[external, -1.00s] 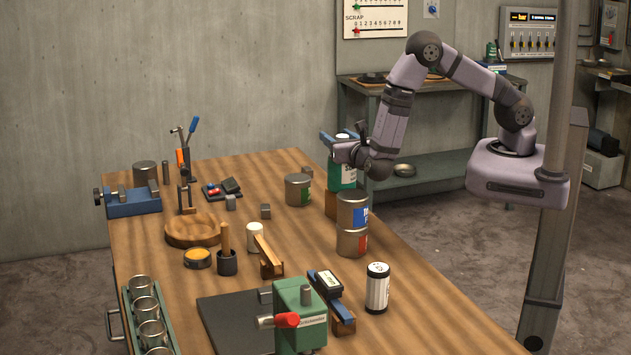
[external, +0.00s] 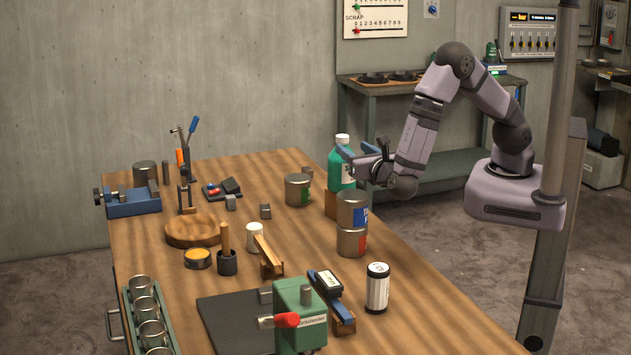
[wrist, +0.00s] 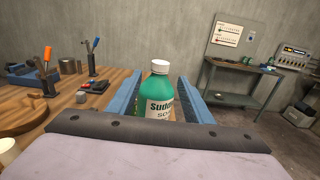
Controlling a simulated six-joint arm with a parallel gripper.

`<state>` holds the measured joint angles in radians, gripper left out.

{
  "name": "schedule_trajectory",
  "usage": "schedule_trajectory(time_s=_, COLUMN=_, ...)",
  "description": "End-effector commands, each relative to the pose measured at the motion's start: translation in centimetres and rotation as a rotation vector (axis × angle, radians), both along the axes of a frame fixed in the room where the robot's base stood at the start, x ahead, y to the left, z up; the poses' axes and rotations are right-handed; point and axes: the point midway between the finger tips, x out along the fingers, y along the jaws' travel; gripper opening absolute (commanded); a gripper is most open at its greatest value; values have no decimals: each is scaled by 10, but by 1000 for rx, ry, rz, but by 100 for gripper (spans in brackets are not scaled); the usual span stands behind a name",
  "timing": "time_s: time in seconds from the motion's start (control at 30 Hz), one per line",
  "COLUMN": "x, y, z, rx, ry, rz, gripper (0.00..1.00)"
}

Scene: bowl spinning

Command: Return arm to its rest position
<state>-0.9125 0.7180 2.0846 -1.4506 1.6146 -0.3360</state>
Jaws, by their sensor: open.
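My gripper (external: 347,157) is open, at the right edge of the workbench (external: 400,270). Its blue fingers point left in the external view, at the level of a green bottle (external: 342,170) with a white cap. The bottle stands upright on a brown block (external: 331,204). In the wrist view the bottle (wrist: 159,100) shows beyond and between the two blue fingers (wrist: 161,98). Its lower part is hidden behind the gripper's body there. The external view does not show clearly whether the fingers touch it; they are not closed on it.
Two stacked cans (external: 352,225) stand just in front of the bottle, below my wrist. Another can (external: 298,190) stands left of it. A white bottle with a black band (external: 377,288) and a green press (external: 300,315) stand nearer. Space right of the bench is free.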

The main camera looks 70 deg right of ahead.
Motion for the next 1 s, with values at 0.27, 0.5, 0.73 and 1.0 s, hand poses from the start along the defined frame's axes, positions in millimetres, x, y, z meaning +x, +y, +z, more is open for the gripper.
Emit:
schedule_trajectory(time_s=0.27, x=0, y=0, z=0, rx=0, ry=0, rz=0, gripper=46)
schedule_trajectory(time_s=0.5, x=2, y=-8, z=10, rx=126, ry=-50, rz=-46, gripper=46)
schedule_trajectory(time_s=0.73, x=6, y=-30, z=40, rx=607, ry=-266, rz=-232, gripper=46)
schedule_trajectory(time_s=1.0, x=-92, y=-127, z=-30, rx=991, ry=-276, rz=-874, gripper=46)
